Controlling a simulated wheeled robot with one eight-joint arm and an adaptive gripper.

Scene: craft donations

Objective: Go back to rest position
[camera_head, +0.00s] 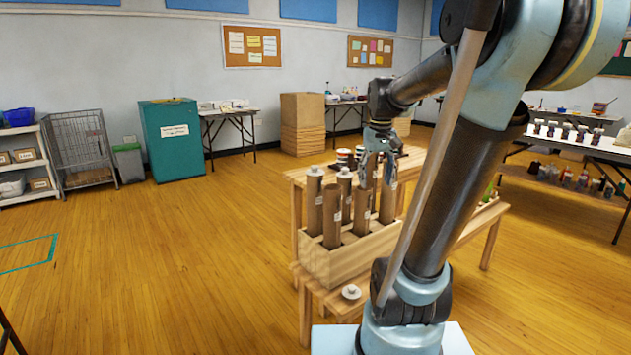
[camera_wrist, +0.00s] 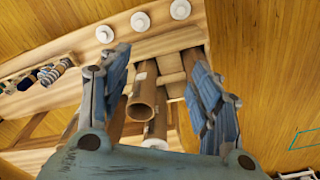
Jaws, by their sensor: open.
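My gripper (camera_head: 380,150) is open above a wooden rack (camera_head: 335,265) of brown cardboard tubes. In the wrist view its two blue fingers (camera_wrist: 160,85) are spread, with nothing gripped between them. An open-ended tube (camera_wrist: 142,100) shows between the fingers, with a second tube (camera_wrist: 156,132) beside it. In the head view, a white-capped tube (camera_head: 314,205) and an uncapped tube (camera_head: 332,217) stand in the rack's left part.
The rack stands on a wooden table (camera_head: 305,315). A loose white cap (camera_head: 351,292) lies in front of it; several white discs (camera_wrist: 140,21) show in the wrist view. Small jars (camera_head: 345,157) stand behind.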

